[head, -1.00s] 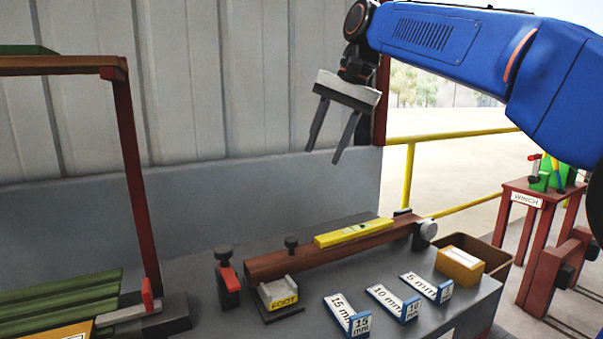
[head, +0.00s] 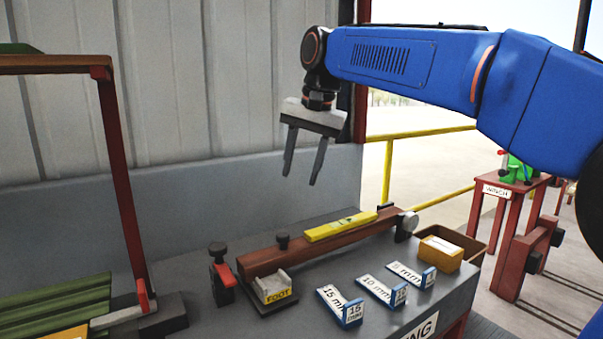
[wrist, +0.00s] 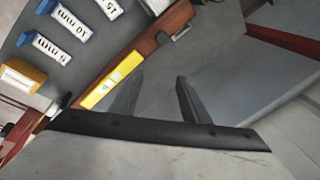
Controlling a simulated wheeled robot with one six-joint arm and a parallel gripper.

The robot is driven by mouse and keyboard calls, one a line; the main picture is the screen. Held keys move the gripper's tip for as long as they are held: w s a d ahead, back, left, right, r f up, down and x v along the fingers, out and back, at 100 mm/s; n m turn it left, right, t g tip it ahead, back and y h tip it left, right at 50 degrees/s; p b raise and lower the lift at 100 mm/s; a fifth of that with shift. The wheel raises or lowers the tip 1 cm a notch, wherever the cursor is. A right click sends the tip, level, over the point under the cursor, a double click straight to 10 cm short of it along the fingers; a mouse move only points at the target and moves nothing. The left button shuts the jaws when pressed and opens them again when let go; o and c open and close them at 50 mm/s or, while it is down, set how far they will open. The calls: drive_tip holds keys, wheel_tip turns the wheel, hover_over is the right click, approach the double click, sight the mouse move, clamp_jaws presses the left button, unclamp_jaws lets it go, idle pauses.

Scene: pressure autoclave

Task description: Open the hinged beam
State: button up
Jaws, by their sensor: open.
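The hinged beam (head: 338,248) is a long brown bar lying low along the grey bench, with a round grey pivot (head: 407,222) at its right end. A yellow level (head: 340,226) lies on top of it.
Blue-and-white blocks marked 15 mm (head: 341,306), 10 mm (head: 382,290) and 5 mm (head: 412,274) lie in front of the beam. A yellow box (head: 440,253) stands right. A red clamp (head: 222,275) stands left, and a red frame (head: 120,185) rises farther left.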

drive_tip(key=s+d+f+t, duration=0.1)
drive_tip(key=s+d+f, duration=0.25)
drive_tip(key=d, duration=0.25)
drive_tip(key=s+d+f+n, duration=0.1)
drive_tip(key=s+d+f, duration=0.25)
drive_tip(key=d, duration=0.35)
drive_tip(key=s+d+f+t, duration=0.1)
drive_tip(key=s+d+f, duration=0.25)
drive_tip(key=d, duration=0.25)
drive_tip(key=s+d+f+n+h, duration=0.1)
drive_tip(key=s+d+f, duration=0.5)
drive_tip(key=s+f, duration=0.35)
drive_tip(key=s+d+f+n+h, duration=0.1)
drive_tip(key=s+d+f, duration=0.5)
drive_tip(key=s+f, duration=0.35)
wheel_tip(320, 180, up, 31)
drive_tip(key=n+g+y, duration=0.3)
drive_tip(key=n+y, duration=0.1)
drive_tip(key=n, duration=1.2)
hover_over(283, 234)
drive_tip(key=s+d, duration=0.1)
drive_tip(key=d, duration=0.6)
drive_tip(key=x, duration=1.7)
drive_tip(key=shift+s, duration=0.25)
drive_tip(key=shift+c, duration=0.3)
